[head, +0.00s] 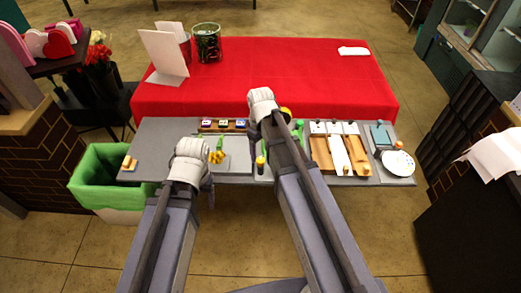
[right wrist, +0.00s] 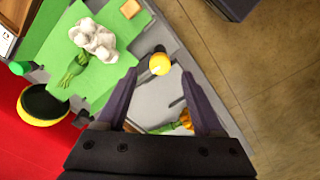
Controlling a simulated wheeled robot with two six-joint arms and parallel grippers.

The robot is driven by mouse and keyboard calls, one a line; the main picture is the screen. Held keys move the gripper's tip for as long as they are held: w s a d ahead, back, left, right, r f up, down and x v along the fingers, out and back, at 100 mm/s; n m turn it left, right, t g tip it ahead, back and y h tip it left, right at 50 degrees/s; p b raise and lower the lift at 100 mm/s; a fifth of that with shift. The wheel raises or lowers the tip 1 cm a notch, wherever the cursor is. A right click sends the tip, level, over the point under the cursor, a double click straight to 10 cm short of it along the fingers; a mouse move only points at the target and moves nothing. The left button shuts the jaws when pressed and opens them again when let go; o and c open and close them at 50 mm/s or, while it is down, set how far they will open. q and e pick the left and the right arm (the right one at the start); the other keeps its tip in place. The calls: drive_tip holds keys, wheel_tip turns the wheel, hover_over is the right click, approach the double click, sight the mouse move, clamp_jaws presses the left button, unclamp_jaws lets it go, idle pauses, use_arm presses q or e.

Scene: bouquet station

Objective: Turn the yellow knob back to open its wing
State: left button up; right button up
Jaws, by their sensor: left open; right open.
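The yellow knob (right wrist: 160,64) shows in the right wrist view near the table's front edge, just ahead of my right fingertips and between their lines. Its yellow top also shows in the head view (head: 260,160). My right gripper (right wrist: 156,84) is open, with nothing between its fingers. In the head view my right arm hides most of the area around the knob. A green wrapping panel (right wrist: 104,75) lies beside the knob with a white flower (right wrist: 94,39) on green stems. I cannot tell which flap is the yellow knob's wing. My left gripper (head: 209,195) is open, left of the knob, at the table's front edge.
Yellow-orange flowers (head: 217,156) lie on a grey tray left of the knob. A green knob (right wrist: 17,68) and a black-and-yellow round piece (right wrist: 42,105) stand beyond the panel. Wooden trays (head: 322,153) and a white plate (head: 398,163) are at right. A green bin (head: 92,180) stands left.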

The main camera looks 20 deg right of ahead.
sight(260, 160)
wheel_tip(260, 160, up, 4)
drive_tip(key=p, duration=0.2)
drive_tip(key=shift+f+p, duration=0.1)
drive_tip(key=shift+p, duration=0.3)
use_arm(q)
wheel_tip(260, 160, up, 4)
drive_tip(key=shift+f, duration=0.15)
wheel_tip(260, 160, down, 2)
drive_tip(key=shift+b, duration=1.05)
use_arm(e)
drive_tip(key=s+a+f+m, duration=0.1)
drive_tip(key=s+a, duration=0.4)
drive_tip(key=s, duration=0.2)
drive_tip(key=s+a+f+m+h, duration=0.1)
drive_tip(key=s+a, duration=0.4)
drive_tip(key=s, duration=0.2)
drive_tip(key=shift+s, duration=0.3)
